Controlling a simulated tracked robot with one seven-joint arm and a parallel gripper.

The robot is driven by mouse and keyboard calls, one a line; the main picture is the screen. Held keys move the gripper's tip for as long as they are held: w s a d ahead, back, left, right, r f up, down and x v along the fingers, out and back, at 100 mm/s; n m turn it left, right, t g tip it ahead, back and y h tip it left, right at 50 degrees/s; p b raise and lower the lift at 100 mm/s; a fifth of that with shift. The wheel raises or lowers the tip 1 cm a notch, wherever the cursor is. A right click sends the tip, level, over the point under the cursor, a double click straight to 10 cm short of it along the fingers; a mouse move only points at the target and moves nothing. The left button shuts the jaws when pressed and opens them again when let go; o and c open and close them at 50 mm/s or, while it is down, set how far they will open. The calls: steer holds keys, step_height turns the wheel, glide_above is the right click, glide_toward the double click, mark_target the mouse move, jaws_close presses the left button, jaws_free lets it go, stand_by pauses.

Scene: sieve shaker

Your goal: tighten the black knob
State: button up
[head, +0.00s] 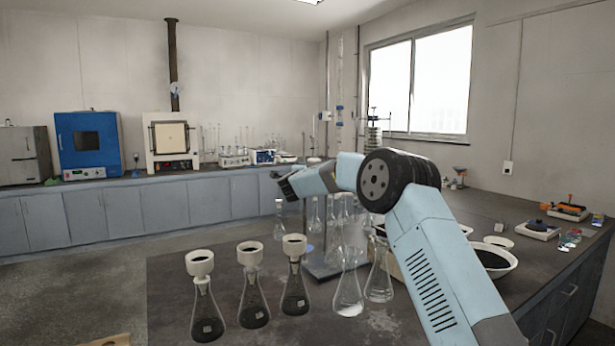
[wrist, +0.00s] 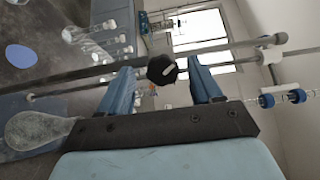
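The black knob (wrist: 162,70) shows in the wrist view, round and dark with a pale bar across its face. It sits by a long metal rod (wrist: 225,47). My gripper (wrist: 162,63) is open, with one blue finger on each side of the knob and a visible gap on both sides. I cannot tell whether the knob is fully between the fingertips or a little beyond them. In the head view my gripper (head: 287,184) is above the bench beside the metal stand, turned away, and the knob cannot be made out there.
Several flasks with white funnels (head: 250,285) stand at the bench front. Clear flasks (head: 348,290) are near my arm. The stand's base plate (head: 322,266) is below my gripper. A white bowl (head: 493,262) lies right of my arm. Blue clamps (wrist: 298,96) show in the wrist view.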

steer(key=shift+s, duration=0.1)
steer(key=s, duration=1.3)
steer(key=shift+s+a, duration=0.25)
steer(key=shift+a, duration=0.1)
steer(key=shift+f, duration=0.1)
